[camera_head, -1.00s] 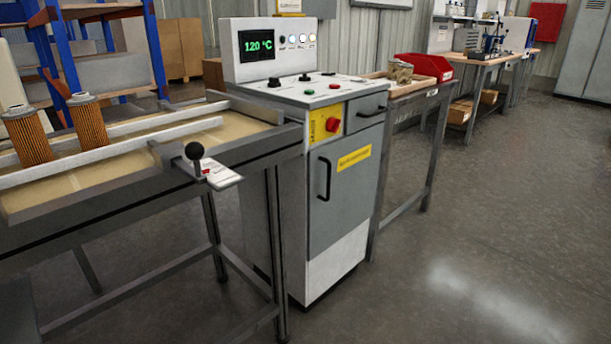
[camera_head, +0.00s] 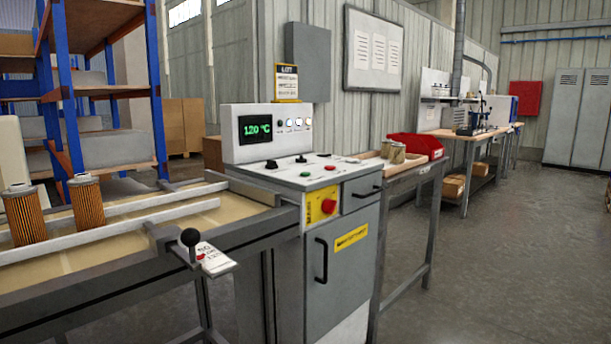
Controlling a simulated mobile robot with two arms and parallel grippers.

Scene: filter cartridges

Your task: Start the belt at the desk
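The control desk (camera_head: 345,278) is a grey cabinet in the middle of the head view. Its sloped top (camera_head: 280,182) carries a green button (camera_head: 305,174), a red button (camera_head: 331,169) and black knobs. Its upright panel has a display (camera_head: 256,128) reading 120 °C and several small lamps. A red rotary switch (camera_head: 328,206) on a yellow plate is on its front. The belt (camera_head: 110,243) runs in from the left between pale rails, with two orange pleated filter cartridges (camera_head: 89,205) (camera_head: 25,217) upright on it. Neither gripper is in view.
A black-knobbed lever (camera_head: 190,240) with a white tag plate sticks out from the belt frame's front. A workbench (camera_head: 470,137) stands farther back. The floor at right is clear.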

